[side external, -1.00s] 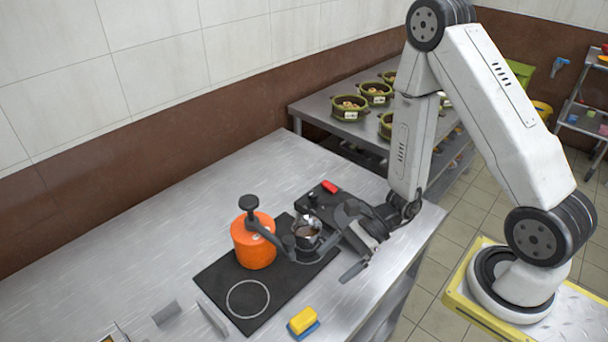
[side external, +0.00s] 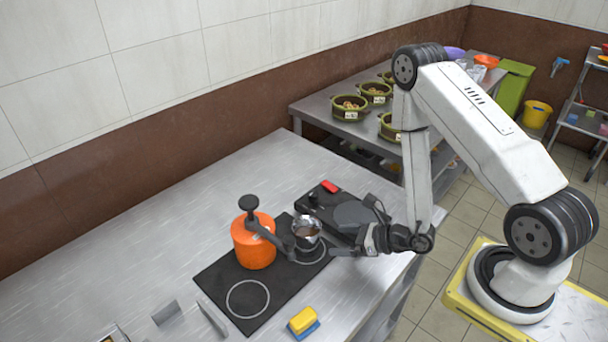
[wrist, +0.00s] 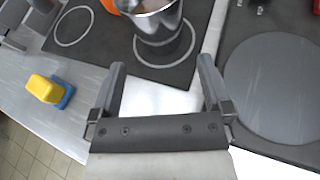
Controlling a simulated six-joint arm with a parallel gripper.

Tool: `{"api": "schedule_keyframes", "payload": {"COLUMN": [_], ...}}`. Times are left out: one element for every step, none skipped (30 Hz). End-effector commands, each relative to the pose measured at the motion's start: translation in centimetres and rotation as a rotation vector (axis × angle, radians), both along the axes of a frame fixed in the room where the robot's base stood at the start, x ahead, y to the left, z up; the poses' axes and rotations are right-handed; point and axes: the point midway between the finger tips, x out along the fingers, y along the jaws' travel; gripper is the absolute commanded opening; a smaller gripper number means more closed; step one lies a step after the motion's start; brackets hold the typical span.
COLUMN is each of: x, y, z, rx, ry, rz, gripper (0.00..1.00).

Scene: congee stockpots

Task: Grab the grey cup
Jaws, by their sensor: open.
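The grey cup (side external: 305,234) is a shiny metal cup standing upright on the right part of the black cooktop panel, beside an orange pot. In the wrist view the cup (wrist: 158,28) is at the top centre, its rim partly cut off by the frame edge. My gripper (side external: 340,241) is right of the cup in the side view. The cup stands beyond the fingertips, roughly in line with the gap.
The orange pot (side external: 253,244) with a dark knob and arm stands close left of the cup. A dark appliance with a round plate (wrist: 276,85) is on the other side. A yellow and blue sponge (side external: 303,322) lies near the front edge.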

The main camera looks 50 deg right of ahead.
Motion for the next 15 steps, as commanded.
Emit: {"api": "schedule_keyframes", "payload": {"x": [0.0, 0.1, 0.2, 0.3, 0.4, 0.6, 0.8, 1.0, 1.3, 1.5, 1.6, 1.8, 2.0, 2.1, 2.2], "y": [0.0, 0.1, 0.1, 0.2, 0.3, 0.4, 0.4, 0.5, 0.7, 0.8, 0.8, 0.9, 1.0, 1.0, 1.1], "z": [0.0, 0.0, -0.1, -0.1, -0.2, -0.3, -0.4, -0.5, -0.6, -0.6, -0.7, -0.8, -0.8, -0.9, -0.9], "rx": [0.000, 0.000, 0.000, -0.001, -0.001, -0.001, -0.001, -0.001, -0.001, -0.001, -0.001, -0.001, -0.001, 0.000, 0.000], "ry": [0.000, 0.000, 0.000, 0.000, 0.000, 0.000, 0.000, 0.000, 0.000, 0.000, 0.000, -0.001, -0.001, 0.000, 0.000], "rz": [0.001, 0.002, 0.003, 0.005, 0.006, 0.006, 0.006, 0.005, 0.006, 0.007, 0.007, 0.005, 0.005, 0.005, 0.005], "gripper": [1.00, 1.00, 1.00, 1.00, 1.00, 1.00, 1.00, 1.00, 1.00, 1.00, 1.00, 1.00, 1.00, 1.00, 1.00]}}
